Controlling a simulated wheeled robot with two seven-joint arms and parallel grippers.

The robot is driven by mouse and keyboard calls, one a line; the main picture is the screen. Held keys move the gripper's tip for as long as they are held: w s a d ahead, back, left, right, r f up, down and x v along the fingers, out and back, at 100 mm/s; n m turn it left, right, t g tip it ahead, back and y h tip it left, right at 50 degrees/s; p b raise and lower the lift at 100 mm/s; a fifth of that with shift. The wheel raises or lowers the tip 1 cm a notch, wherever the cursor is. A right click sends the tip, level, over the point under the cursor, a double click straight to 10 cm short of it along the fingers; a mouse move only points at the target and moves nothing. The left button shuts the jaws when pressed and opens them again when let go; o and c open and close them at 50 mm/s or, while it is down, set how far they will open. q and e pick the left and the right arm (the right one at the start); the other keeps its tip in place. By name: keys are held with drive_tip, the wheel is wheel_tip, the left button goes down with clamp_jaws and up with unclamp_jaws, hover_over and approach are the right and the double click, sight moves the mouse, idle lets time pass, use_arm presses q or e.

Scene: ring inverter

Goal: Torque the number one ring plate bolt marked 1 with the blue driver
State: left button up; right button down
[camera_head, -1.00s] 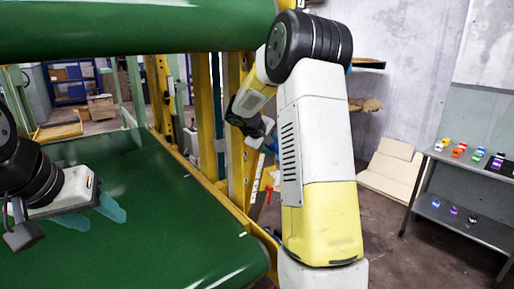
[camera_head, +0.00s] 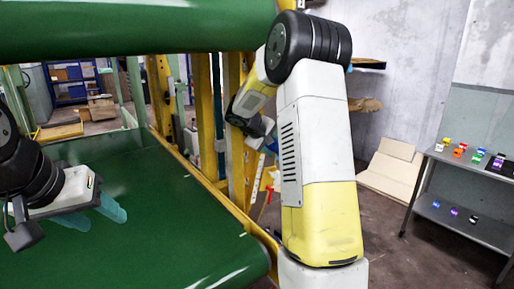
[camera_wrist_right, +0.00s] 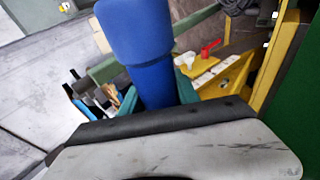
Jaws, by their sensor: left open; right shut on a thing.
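The blue driver (camera_wrist_right: 140,40) fills the upper middle of the right wrist view, with its thick handle toward the camera. My right gripper (camera_wrist_right: 156,92) is shut on it, its teal fingers on either side. In the head view the right forearm hangs beside the yellow frame, and its gripper is mostly hidden behind the arm. My left gripper (camera_head: 97,212) is open and empty above the green belt at the left. I cannot make out a ring plate bolt or a mark 1 in either view.
The green belt (camera_head: 150,235) and yellow frame posts (camera_head: 237,155) stand close to the right arm. A pale strip with dark holes (camera_wrist_right: 212,72) and a red handle (camera_wrist_right: 211,46) show beside the driver. A grey shelf (camera_head: 465,222) with small coloured items stands at right.

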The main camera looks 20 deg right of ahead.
drive_tip(key=shift+a+r, duration=0.1)
drive_tip(key=shift+r, duration=0.05)
drive_tip(key=shift+s+d, duration=0.3)
drive_tip(key=shift+s, duration=0.45)
drive_tip(key=shift+s+d, duration=0.3)
drive_tip(key=shift+s, duration=0.5)
drive_tip(key=shift+s+d, duration=0.3)
drive_tip(key=shift+s, duration=0.45)
